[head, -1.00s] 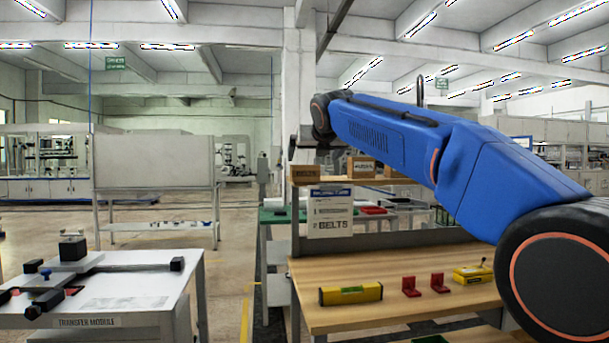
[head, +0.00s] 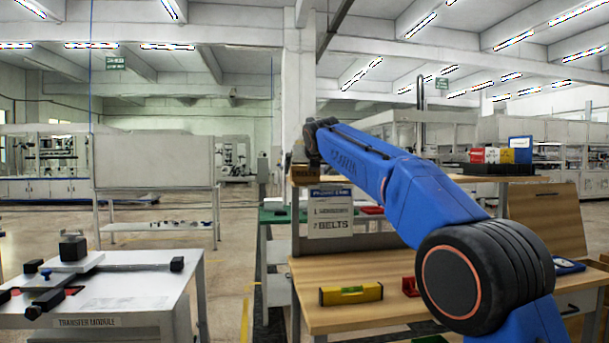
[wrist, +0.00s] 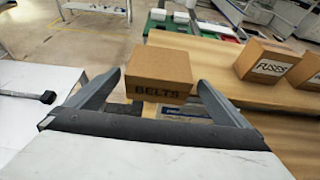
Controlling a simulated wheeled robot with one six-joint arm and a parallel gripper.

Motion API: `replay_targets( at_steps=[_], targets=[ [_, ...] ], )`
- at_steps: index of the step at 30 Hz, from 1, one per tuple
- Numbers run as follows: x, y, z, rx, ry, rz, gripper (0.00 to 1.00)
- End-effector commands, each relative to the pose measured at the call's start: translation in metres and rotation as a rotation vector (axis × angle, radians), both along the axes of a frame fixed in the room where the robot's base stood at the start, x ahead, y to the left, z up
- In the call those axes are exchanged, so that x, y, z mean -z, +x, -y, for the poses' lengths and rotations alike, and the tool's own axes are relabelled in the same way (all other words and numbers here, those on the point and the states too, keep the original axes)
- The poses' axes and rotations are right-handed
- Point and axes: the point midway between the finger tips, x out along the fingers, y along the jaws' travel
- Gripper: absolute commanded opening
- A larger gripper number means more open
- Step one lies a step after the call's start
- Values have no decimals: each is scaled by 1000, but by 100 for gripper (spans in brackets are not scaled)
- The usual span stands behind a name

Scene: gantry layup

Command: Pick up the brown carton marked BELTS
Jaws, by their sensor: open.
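The brown carton marked BELTS (wrist: 158,76) sits at the left end of the wooden upper shelf, closed, its label facing me. My gripper (wrist: 159,82) is open in the wrist view, one finger to the left of the carton and one to the right. I see no clear contact, and how far the fingers reach along its sides is hard to tell. In the head view a brown carton (head: 305,174) shows at the shelf's left end, just below my dark wrist. My fingers are not clear there.
A sign (head: 330,212) hangs below the shelf edge. A yellow level (head: 351,293) lies on the lower bench. A white table (head: 120,290) stands at left.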

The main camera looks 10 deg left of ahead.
Motion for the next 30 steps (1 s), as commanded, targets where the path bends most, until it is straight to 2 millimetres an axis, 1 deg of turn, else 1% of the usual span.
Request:
replay_targets(
  at_steps=[9, 12, 16, 23, 26, 27, 29, 30],
  targets=[
    [13, 32, -11, 1, 1, 0, 100],
    [16, 39, -12, 1, 1, 0, 100],
    [19, 44, -14, 1, 0, -1, 100],
    [19, 44, -14, 0, 0, -1, 100],
    [19, 44, -14, 0, 0, -1, 78],
    [19, 44, -14, 0, 0, -1, 69],
    [19, 44, -14, 0, 0, -1, 55],
    [19, 44, -14, 0, 0, -1, 46]
  ],
)
